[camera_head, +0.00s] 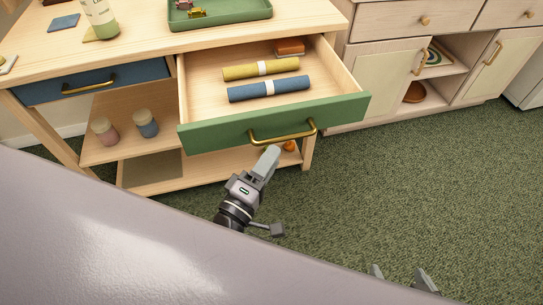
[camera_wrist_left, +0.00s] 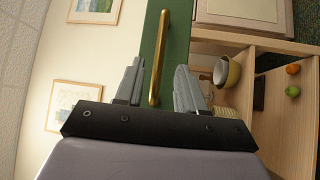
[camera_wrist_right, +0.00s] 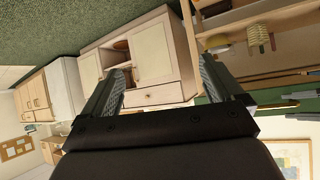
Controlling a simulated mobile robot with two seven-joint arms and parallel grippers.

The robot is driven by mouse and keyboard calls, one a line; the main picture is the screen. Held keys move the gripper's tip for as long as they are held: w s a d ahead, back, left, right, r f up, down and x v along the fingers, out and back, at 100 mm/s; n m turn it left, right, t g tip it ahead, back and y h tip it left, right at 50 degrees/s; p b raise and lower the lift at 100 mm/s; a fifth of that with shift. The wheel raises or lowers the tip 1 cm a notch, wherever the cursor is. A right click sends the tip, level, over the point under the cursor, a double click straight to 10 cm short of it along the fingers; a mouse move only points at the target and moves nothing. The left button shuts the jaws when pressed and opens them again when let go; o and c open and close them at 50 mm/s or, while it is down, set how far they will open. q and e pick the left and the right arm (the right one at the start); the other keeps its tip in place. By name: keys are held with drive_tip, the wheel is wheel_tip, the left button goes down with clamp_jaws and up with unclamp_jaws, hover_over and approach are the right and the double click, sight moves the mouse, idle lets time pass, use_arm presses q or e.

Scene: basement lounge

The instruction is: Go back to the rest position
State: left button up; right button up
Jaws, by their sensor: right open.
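My left gripper (camera_head: 266,163) is at the front of the open green-fronted drawer (camera_head: 215,131), just below its brass handle (camera_head: 283,137). In the left wrist view the fingers (camera_wrist_left: 158,82) are apart, with the brass handle (camera_wrist_left: 159,55) showing between them. Nothing is gripped, and the exact distance to the handle is hard to tell. My right gripper (camera_head: 402,280) is at the bottom edge of the head view, over the carpet. In the right wrist view its fingers (camera_wrist_right: 164,82) are wide apart and empty.
The drawer holds a yellow roll (camera_head: 240,72), a blue roll (camera_head: 250,91) and an orange-brown item (camera_head: 290,46). A green tray (camera_head: 195,20) stands on the tabletop. Two jars (camera_head: 145,124) stand on the shelf below. Pale cabinets (camera_head: 385,70) stand right. Green carpet (camera_head: 420,180) is clear.

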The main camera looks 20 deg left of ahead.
idle(0.3)
use_arm(q)
drive_tip(key=s+a+f+m+g+y+p, duration=0.1)
drive_tip(key=s+a+m+g+p, duration=0.2)
drive_tip(key=m, duration=0.5)
drive_tip(key=s+a+f+m+g+p, duration=0.1)
drive_tip(key=s+a+m+g+p, duration=0.3)
drive_tip(key=s+m+p, duration=0.4)
drive_tip(key=shift+s+f+m+g+y, duration=0.15)
drive_tip(key=shift+s+m+g+y, duration=0.2)
drive_tip(key=shift+s+g, duration=0.45)
use_arm(e)
wheel_tip(320, 180, up, 9)
drive_tip(key=s+d, duration=0.1)
drive_tip(key=shift+d+f, duration=0.15)
drive_tip(key=shift+f, duration=0.05)
